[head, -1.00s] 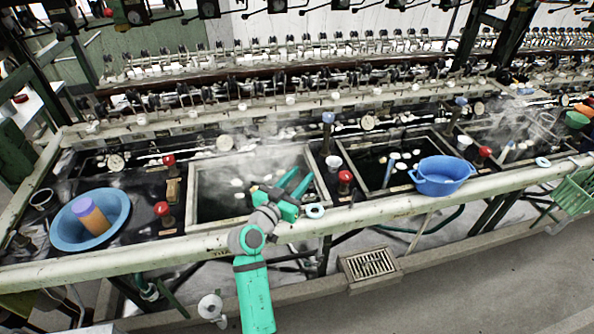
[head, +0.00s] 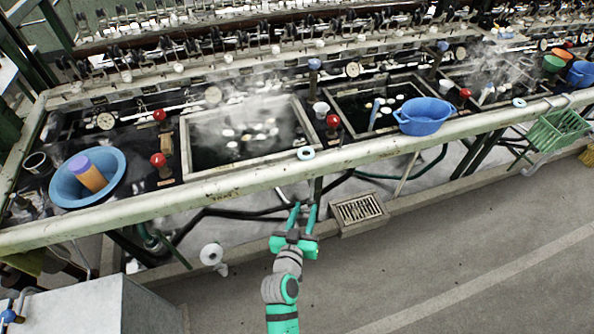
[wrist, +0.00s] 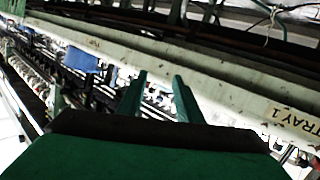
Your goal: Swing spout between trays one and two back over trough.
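The steaming basin (head: 187,150) on the left has a tray label on the rail in front of it. The wrist view shows "TRAY 1" on the pale rail (wrist: 225,95). A second dark basin (head: 335,97) lies to its right. Between them stand a red-knobbed fitting (head: 333,121), a white cup (head: 321,108) and a blue-topped post (head: 314,65). I cannot tell which part is the spout, or its angle. My gripper (head: 303,207) is open and empty, in front of and below the rail, apart from these fittings. Its fingers (wrist: 158,92) show spread in the wrist view.
The front rail (head: 255,178) runs between my gripper and the basins, with a white-blue ring (head: 306,153) on it. A blue basin (head: 423,116) sits at the second basin's right. A floor drain (head: 359,210) lies below.

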